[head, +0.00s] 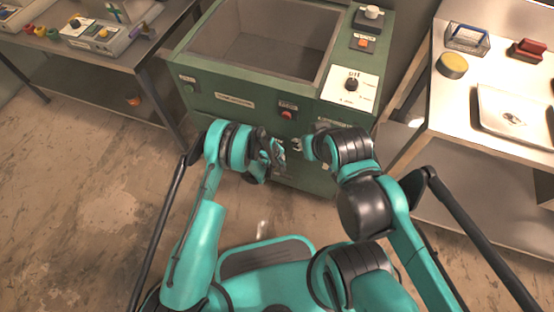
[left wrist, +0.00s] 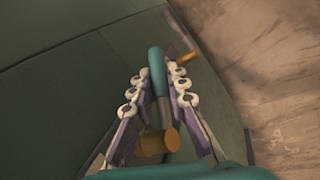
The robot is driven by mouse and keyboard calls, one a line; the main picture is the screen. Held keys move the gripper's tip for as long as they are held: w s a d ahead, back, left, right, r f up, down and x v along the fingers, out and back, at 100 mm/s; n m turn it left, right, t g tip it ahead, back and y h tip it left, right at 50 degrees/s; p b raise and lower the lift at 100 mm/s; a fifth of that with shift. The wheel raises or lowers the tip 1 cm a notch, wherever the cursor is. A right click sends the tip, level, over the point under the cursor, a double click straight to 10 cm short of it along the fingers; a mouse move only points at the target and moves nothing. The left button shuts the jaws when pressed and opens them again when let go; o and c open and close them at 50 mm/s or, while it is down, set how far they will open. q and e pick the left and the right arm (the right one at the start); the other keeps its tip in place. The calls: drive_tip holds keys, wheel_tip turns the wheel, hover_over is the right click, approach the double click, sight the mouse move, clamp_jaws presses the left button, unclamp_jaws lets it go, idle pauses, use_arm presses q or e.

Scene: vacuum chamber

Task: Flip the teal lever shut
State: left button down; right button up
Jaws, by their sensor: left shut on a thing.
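The teal lever (left wrist: 157,72) stands between the fingers of my left gripper (left wrist: 158,84) in the left wrist view. It has a teal grip on a grey shaft, with a brass-coloured cylinder (left wrist: 158,142) near its lower end. My left gripper is shut on the lever, with a finger on each side. In the head view my left gripper (head: 279,152) is at the front face of the green chamber (head: 215,100), below the red button. The lever cannot be made out there. My right arm comes in from the right, close beside; its gripper is hidden.
A red button (head: 287,115) and a dial panel (head: 351,84) are on the chamber's front and top. A metal table (head: 460,105) with a tray stands at right, another bench (head: 75,50) at left. The floor at left is clear.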

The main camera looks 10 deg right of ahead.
use_arm(q)
drive_tip(key=shift+s+d+r+n+g+h, duration=0.1)
drive_tip(key=shift+d+r+n+g+h, duration=0.1)
drive_tip(key=shift+g+h, duration=0.25)
drive_tip(key=shift+s+d+r+n+g+h, duration=0.15)
drive_tip(key=shift+r+g+h, duration=0.1)
drive_tip(key=shift+h, duration=0.4)
drive_tip(key=c, duration=1.5)
unclamp_jaws()
drive_tip(key=shift+o, duration=0.2)
drive_tip(key=w+v, duration=0.1)
drive_tip(key=v, duration=1.1)
drive_tip(key=shift+s, duration=0.45)
